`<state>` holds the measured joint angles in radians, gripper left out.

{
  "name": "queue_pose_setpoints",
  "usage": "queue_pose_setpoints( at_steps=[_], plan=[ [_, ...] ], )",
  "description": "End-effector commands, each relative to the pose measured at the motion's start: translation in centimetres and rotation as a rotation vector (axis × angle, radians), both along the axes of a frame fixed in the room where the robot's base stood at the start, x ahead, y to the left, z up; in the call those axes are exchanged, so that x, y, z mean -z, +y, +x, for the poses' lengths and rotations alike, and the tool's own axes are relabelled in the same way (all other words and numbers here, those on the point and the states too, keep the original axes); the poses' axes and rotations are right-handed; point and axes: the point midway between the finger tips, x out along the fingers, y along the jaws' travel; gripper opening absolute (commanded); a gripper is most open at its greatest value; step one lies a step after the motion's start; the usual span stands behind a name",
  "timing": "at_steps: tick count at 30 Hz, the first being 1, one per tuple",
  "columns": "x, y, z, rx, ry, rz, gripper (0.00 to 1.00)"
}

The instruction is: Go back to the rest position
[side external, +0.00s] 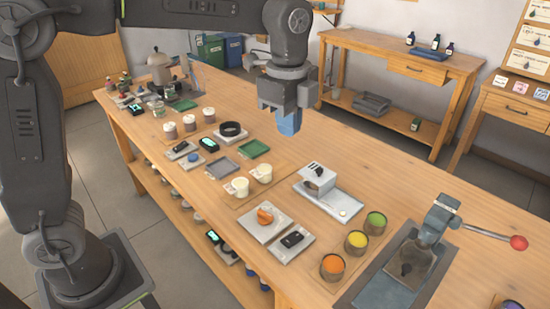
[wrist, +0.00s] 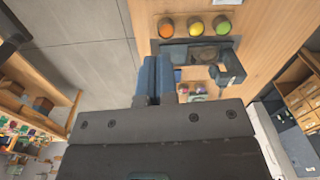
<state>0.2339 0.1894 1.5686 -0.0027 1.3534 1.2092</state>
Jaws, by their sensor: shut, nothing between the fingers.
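My gripper (side external: 289,122) hangs above the middle of the wooden workbench (side external: 390,178) in the side view, pointing down. Its blue fingers are together with nothing between them, and they are clear of the bench top. The shut fingers also show in the wrist view (wrist: 154,80), near the bench edge in the picture. The steam distiller is hard to single out; a grey pot-like vessel (side external: 160,68) stands at the far left end of the bench.
Orange (side external: 332,266), yellow (side external: 357,242) and green (side external: 375,222) pots stand near a lever press (side external: 438,220) with a red knob. The air around my gripper looks clear.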

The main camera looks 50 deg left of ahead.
Motion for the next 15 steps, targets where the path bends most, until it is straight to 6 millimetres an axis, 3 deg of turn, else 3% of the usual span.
queue_pose_setpoints(
  at_steps=[7,15],
  plan=[
    [-1.8,4.6,-6.9,-0.501,-0.154,-0.078,0.0],
    [0.3,8.1,-14.7,-1.068,-0.302,-0.233,0.0]
  ],
)
